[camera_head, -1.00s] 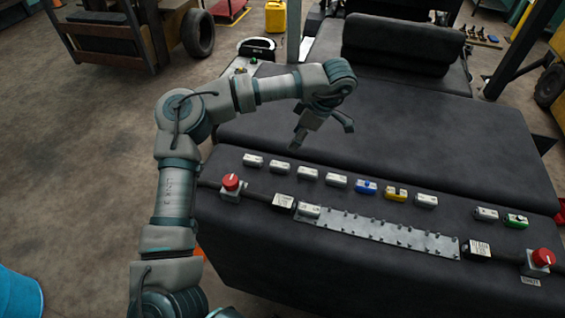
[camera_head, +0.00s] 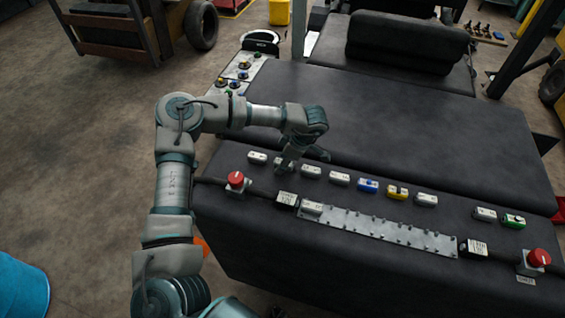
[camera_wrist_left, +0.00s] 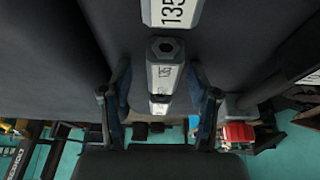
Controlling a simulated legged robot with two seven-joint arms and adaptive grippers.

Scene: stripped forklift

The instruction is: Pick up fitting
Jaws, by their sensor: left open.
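Small fittings lie in a row on the dark padded surface, most of them pale grey, with a blue one (camera_head: 368,186), a yellow one (camera_head: 397,192) and a green one (camera_head: 513,220). My left gripper (camera_head: 302,162) is open and low over the left part of the row, partly covering the second fitting from the left (camera_head: 282,163). In the left wrist view, a grey fitting with a hexagonal hole (camera_wrist_left: 165,48) lies between the spread fingers of my left gripper (camera_wrist_left: 159,93), with a gap on both sides. My right gripper is out of view.
A metal rail (camera_head: 375,227) with studs runs in front of the row and holds one pale fitting (camera_head: 312,207) at its left end. Red stop buttons stand at the left (camera_head: 236,179) and right (camera_head: 538,258). The padded surface behind the row is clear.

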